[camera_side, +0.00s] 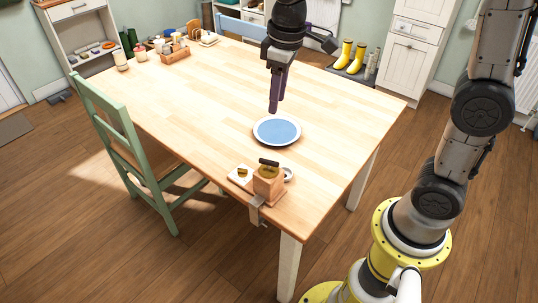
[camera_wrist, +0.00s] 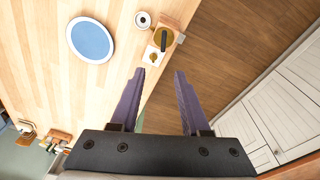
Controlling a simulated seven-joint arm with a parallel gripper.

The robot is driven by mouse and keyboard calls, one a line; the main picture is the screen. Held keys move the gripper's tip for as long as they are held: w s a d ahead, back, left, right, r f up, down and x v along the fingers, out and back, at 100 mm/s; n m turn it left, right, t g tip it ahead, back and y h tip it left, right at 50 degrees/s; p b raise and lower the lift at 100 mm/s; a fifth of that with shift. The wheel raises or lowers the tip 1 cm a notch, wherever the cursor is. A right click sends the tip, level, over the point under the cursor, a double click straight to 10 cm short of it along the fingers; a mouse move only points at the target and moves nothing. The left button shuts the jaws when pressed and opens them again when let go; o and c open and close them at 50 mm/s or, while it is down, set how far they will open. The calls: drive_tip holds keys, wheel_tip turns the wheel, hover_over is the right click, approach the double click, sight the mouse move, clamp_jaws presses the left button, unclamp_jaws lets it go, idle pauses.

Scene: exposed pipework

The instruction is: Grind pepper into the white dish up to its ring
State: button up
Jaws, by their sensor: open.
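The pepper grinder (camera_side: 268,184) is a wooden box with a brass-coloured top and a dark handle, standing at the table's near corner; it also shows in the wrist view (camera_wrist: 176,29). The small round white dish (camera_wrist: 142,19) is beside it, with a dark-looking middle. In the side view the dish (camera_side: 288,174) is partly hidden behind the grinder, so its contents and ring cannot be made out. My gripper (camera_side: 275,108) is open and empty, pointing down above the table behind the blue plate. Its two purple fingers (camera_wrist: 158,74) stand apart in the wrist view.
A blue plate with a pale rim (camera_side: 277,130) lies between gripper and grinder. A white square piece with a brass-coloured knob (camera_side: 240,175) sits beside the grinder. A metal clamp (camera_side: 257,212) grips the table edge. A green chair (camera_side: 130,150) stands left. The table's middle is clear.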

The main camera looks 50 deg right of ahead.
drive_tip(key=g, duration=0.1)
approach(269, 160)
wheel_tip(269, 160, down, 8)
drive_tip(key=shift+f, duration=0.15)
idle(0.3)
drive_tip(key=shift+c, duration=0.3)
clamp_jaws()
